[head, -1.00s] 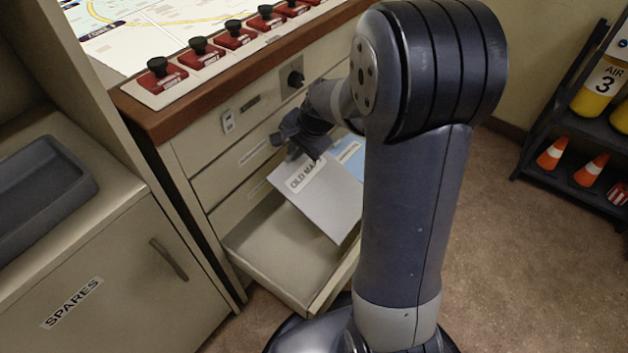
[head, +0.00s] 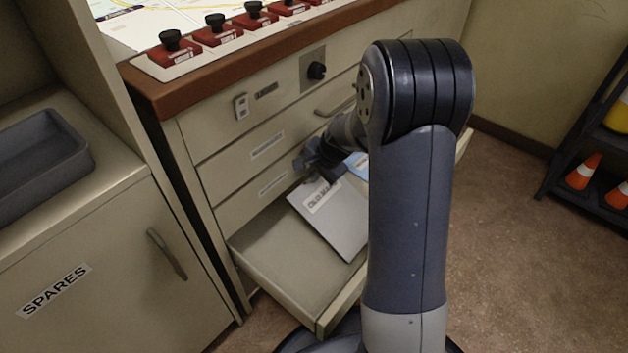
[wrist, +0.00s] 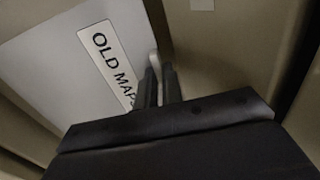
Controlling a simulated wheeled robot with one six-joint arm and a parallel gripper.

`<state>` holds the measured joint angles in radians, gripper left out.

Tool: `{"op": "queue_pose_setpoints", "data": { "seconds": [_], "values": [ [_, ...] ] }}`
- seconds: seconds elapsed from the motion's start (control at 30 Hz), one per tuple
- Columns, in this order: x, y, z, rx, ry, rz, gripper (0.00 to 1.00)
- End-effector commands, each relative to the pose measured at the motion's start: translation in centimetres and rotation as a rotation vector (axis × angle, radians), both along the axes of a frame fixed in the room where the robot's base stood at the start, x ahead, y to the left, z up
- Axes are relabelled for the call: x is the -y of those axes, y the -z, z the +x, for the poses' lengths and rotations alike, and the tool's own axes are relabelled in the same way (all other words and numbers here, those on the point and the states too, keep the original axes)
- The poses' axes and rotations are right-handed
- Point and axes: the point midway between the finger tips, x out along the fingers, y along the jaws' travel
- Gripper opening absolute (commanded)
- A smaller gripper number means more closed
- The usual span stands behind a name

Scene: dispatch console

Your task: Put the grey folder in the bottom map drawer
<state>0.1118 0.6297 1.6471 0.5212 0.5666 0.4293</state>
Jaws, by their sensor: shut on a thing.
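The grey folder (head: 338,222), with a white "OLD MAP..." label, is tilted over the open bottom map drawer (head: 276,266). My gripper (head: 325,170) is shut on the folder's upper edge. In the wrist view the folder (wrist: 50,75) lies to the left of my gripper (wrist: 159,88), its label partly hidden by the fingers. I cannot tell whether the folder's lower edge touches the drawer floor. A blue item (head: 357,164) with a white label shows behind my arm, at the drawer's right part; most of it is hidden.
Shut drawers (head: 262,150) are above the open one. A SPARES cabinet (head: 95,275) with a dark tray (head: 42,160) stands at the left. A rack with cones (head: 583,171) stands at the right. The drawer's front left is bare.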

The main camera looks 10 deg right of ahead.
Motion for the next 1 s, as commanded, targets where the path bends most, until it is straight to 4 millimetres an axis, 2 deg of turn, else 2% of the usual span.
{"op": "queue_pose_setpoints", "data": {
  "seconds": [0.03, 0.07, 0.5, 0.53, 0.77, 1.0],
  "values": [
    [-0.08, 1.04, -0.27, -0.004, 0.000, 0.001, 0.00],
    [-0.07, 1.15, -0.28, -0.004, 0.000, 0.001, 0.00],
    [-0.08, 1.50, -0.30, -0.004, 0.000, 0.000, 0.00],
    [-0.08, 1.36, -0.30, -0.004, 0.000, 0.000, 0.10],
    [-0.08, 1.32, -0.30, -0.004, 0.000, 0.000, 0.29],
    [-0.07, 1.26, -0.30, -0.004, 0.000, 0.000, 0.29]
  ]
}}
